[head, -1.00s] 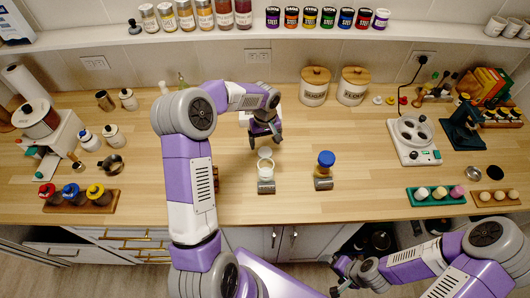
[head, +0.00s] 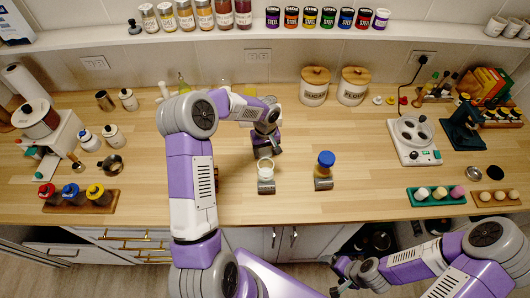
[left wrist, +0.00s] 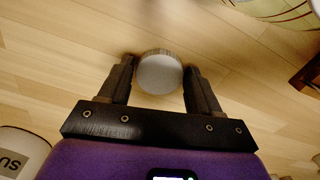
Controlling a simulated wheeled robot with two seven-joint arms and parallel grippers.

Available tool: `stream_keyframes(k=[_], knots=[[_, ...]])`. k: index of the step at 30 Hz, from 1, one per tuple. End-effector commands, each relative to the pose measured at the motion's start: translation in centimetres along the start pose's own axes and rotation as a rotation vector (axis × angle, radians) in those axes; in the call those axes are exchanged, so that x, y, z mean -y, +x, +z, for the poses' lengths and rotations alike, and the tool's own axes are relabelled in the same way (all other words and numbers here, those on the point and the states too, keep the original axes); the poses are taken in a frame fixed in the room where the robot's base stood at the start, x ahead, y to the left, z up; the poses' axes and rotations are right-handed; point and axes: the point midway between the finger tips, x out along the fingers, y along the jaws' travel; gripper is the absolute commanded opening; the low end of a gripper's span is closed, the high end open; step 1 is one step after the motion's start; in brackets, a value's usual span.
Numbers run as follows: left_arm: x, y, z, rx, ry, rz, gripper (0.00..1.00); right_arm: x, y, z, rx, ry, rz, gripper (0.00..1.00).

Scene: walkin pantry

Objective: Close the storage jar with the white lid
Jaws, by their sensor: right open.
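The storage jar (head: 265,172) stands open in the middle of the counter, with a grey metal band at its foot. My left gripper (head: 267,152) is low over the counter just behind the jar. In the left wrist view the round white lid (left wrist: 160,73) lies between its two open fingers, with a small gap visible on each side. The gripper hides the lid in the head view. Part of a rounded glass-like thing, perhaps the jar, shows at the top right of the wrist view. My right gripper (head: 341,272) is open, low in front of the counter and away from the jar.
A blue-lidded jar (head: 325,165) stands right of the storage jar. Two wooden-lidded canisters (head: 314,92) stand behind. A white appliance (head: 414,140) is at right; a rack with red, blue and yellow tops (head: 78,199) is at left. The counter around the jar is mostly clear.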

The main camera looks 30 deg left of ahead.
Motion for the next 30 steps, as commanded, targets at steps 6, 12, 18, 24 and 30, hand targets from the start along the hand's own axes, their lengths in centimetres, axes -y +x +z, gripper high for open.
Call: stream_keyframes(k=[6,12,18,24,30], knots=[[0.0,0.0,0.0,0.000,0.000,0.000,0.29,0.0,0.0,0.0,0.000,0.000,0.000,0.95],[0.0,0.0,0.0,0.000,0.000,0.000,0.27,0.0,0.0,0.0,0.000,0.000,0.000,0.95],[-0.1,-1.9,-0.1,-0.005,-0.001,0.001,0.27,0.0,-0.1,0.0,0.000,0.000,0.000,0.95],[-0.1,-6.0,-0.1,-0.006,0.000,0.002,0.27,0.1,-0.3,0.0,0.000,0.000,0.000,0.95],[0.0,-9.1,-0.1,-0.003,0.000,0.001,0.27,0.2,-0.5,0.0,0.000,0.000,0.000,0.95]])
